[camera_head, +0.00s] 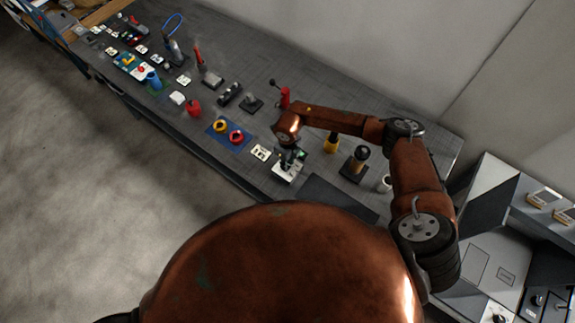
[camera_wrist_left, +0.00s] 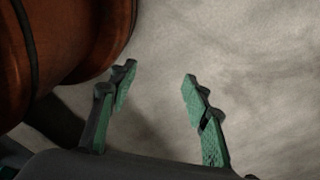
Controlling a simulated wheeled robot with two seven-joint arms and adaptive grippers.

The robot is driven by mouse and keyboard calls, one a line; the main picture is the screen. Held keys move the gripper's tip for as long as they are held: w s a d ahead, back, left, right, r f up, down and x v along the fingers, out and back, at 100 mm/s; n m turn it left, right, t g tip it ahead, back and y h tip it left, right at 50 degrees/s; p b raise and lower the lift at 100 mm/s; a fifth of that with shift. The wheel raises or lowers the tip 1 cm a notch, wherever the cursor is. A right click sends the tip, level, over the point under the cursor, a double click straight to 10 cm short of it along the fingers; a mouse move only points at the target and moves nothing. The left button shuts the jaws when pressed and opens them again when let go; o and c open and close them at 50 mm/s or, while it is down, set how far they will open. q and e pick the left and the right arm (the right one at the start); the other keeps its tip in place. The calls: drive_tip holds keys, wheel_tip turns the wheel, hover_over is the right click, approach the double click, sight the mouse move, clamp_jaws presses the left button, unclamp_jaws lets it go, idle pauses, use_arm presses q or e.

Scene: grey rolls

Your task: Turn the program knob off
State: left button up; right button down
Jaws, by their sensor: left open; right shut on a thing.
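My right arm reaches over the bench from the right, and its gripper (camera_head: 291,158) points down at a small white-faced unit (camera_head: 283,174). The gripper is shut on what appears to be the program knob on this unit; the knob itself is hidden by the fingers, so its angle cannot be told. My left gripper (camera_wrist_left: 157,80) shows in the left wrist view, open and empty, with its green-padded fingers wide apart over bare grey floor. It is not seen in the head view.
The long dark bench (camera_head: 245,75) carries several controls. A blue plate with red and yellow knobs (camera_head: 219,126) and a white switch plate (camera_head: 260,152) lie left of the right gripper. A yellow-and-black handle (camera_head: 331,143) and a dark knob on a base (camera_head: 358,160) stand right of it.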

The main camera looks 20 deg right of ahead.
drive_tip(key=n+b, duration=0.4)
drive_tip(key=shift+w+a+f+n, duration=0.1)
drive_tip(key=shift+w+a+n, duration=0.1)
drive_tip(key=shift+n, duration=0.1)
drive_tip(key=n+b, duration=0.7)
drive_tip(key=shift+s+a, duration=0.1)
drive_tip(key=n+b, duration=0.4)
drive_tip(key=n, duration=0.1)
drive_tip(key=shift+s, duration=0.1)
use_arm(q)
wheel_tip(320, 180, down, 19)
drive_tip(key=s+b, duration=0.1)
drive_tip(key=b, duration=0.2)
drive_tip(key=shift+s+r, duration=0.15)
drive_tip(key=shift+s, duration=0.1)
use_arm(e)
drive_tip(key=shift+s+n, duration=0.1)
drive_tip(key=shift+n, duration=1.8)
use_arm(q)
drive_tip(key=shift+d, duration=0.1)
use_arm(e)
drive_tip(key=c, duration=1.8)
unclamp_jaws()
drive_tip(key=shift+o, duration=0.6)
drive_tip(key=shift+d, duration=0.2)
